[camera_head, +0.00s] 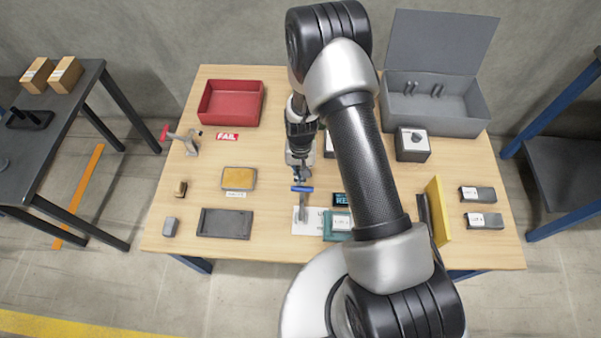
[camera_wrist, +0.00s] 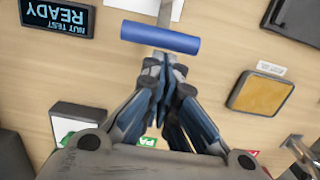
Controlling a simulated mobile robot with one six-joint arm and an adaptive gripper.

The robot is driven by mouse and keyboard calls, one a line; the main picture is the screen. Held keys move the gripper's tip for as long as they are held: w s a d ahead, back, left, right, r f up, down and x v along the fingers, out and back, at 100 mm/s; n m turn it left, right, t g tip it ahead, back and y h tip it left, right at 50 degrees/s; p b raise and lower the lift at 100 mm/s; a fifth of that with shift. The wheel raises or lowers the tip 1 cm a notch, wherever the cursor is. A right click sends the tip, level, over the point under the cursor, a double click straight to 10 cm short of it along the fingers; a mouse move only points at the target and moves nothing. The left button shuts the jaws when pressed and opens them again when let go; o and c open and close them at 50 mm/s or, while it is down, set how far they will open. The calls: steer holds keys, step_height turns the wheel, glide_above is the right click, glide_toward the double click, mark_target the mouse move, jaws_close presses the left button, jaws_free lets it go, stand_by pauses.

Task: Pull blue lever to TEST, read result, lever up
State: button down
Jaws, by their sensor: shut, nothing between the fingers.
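The blue lever handle (camera_head: 302,189) is a short horizontal bar on a grey stalk, above a white lettered plate (camera_head: 299,228) near the table's front. In the wrist view the handle (camera_wrist: 160,38) lies across the top, just beyond my fingertips. My gripper (camera_head: 298,178) is shut and empty, directly behind the handle in the head view; its fingers also show in the wrist view (camera_wrist: 164,66). I cannot tell whether they touch the bar. The dark display (camera_wrist: 57,18) reads "NUT TEST READY", upside down in the wrist view. In the head view my arm partly hides the display (camera_head: 340,199).
A teal block (camera_head: 338,236) stands right of the lever, a yellow panel (camera_head: 440,212) farther right. A yellow-topped pad (camera_head: 239,179) and a dark tray (camera_head: 224,223) lie left. A red bin (camera_head: 231,102) and an open grey box (camera_head: 447,105) stand at the back.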

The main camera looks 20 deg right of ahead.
steer(key=shift+s+r, duration=0.1)
steer(key=shift+s+a+r, duration=0.1)
steer(key=shift+s+r, duration=0.05)
steer(key=shift+s, duration=0.05)
